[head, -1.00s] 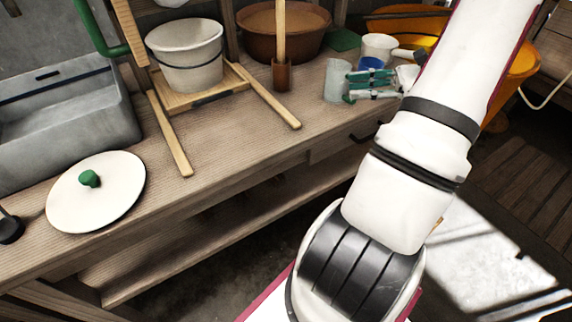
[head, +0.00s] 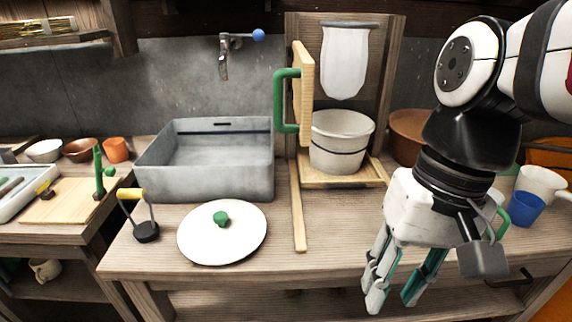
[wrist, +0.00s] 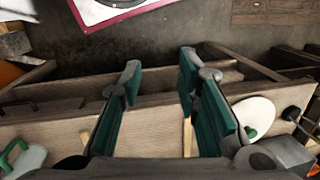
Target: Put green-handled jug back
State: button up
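The green-handled jug shows in the head view as a green loop handle (head: 499,224) and a little pale body, mostly hidden behind my gripper, on the right of the bench. In the wrist view a pale round vessel with a green handle (wrist: 14,152) at the lower left looks like the same jug. My gripper (head: 393,292) points down near the bench's front edge, left of the jug and apart from it. In the wrist view its green-padded fingers (wrist: 157,78) are spread with nothing between them.
A white lid with green knob (head: 240,246), a grey sink (head: 205,182) and a white bucket (head: 341,130) on a wooden stand are left of my gripper. A green-handled wooden board (head: 302,95) stands upright there. A blue cup (head: 526,208) is at right.

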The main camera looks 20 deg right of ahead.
jog(key=s+n+h, duration=0.1)
jog(key=s+n+t, duration=0.1)
jog(key=n, duration=0.1)
jog(key=shift+s+f+n+t+h, duration=0.15)
jog(key=shift+f+n+t+h, duration=0.15)
jog(key=shift+h, duration=0.1)
notch_tip(320, 180, up, 17)
jog(key=t+p, duration=0.3)
jog(key=p, duration=1.2)
jog(key=shift+f, duration=0.2)
